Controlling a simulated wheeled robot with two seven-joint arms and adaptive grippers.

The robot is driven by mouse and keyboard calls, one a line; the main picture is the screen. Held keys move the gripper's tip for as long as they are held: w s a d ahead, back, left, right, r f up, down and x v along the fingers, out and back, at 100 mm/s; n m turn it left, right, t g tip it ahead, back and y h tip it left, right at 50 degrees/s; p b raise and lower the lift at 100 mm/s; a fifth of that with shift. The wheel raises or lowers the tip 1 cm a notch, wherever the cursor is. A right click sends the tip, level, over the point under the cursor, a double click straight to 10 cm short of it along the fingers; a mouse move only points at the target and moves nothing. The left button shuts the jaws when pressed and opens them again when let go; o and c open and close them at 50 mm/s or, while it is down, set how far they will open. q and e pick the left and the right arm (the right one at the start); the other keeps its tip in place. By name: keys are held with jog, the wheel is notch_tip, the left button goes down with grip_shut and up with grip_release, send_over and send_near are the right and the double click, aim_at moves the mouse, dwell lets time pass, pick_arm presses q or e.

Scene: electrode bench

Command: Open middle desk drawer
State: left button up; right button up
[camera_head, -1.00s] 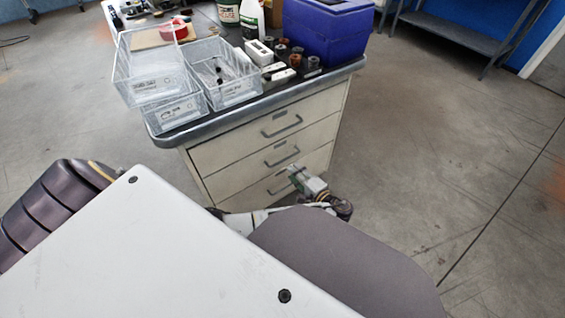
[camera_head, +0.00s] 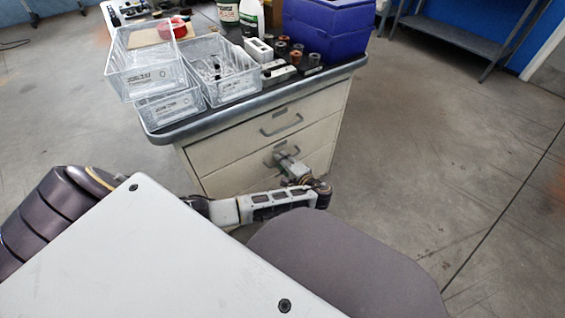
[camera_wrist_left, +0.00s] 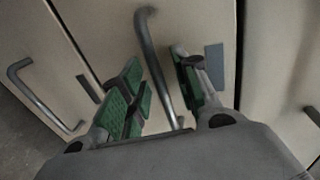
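The middle drawer (camera_head: 228,153) is the pale front in the desk, and it looks shut. Its bar handle is mostly hidden behind my left gripper (camera_head: 281,160) in the head view. In the left wrist view, the middle drawer handle (camera_wrist_left: 159,66) is a grey metal bar running between the two green-padded fingers of the left gripper (camera_wrist_left: 155,76). The fingers are apart, one on each side of the bar, with gaps visible to both. My right gripper is not in view.
The top drawer handle (camera_head: 281,125) is just above my gripper. Other handles show at the left (camera_wrist_left: 42,92) and right (camera_wrist_left: 312,115) in the wrist view. The floor to the right is clear.

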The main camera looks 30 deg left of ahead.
pick_arm(q)
jog(key=c, duration=0.6)
grip_shut()
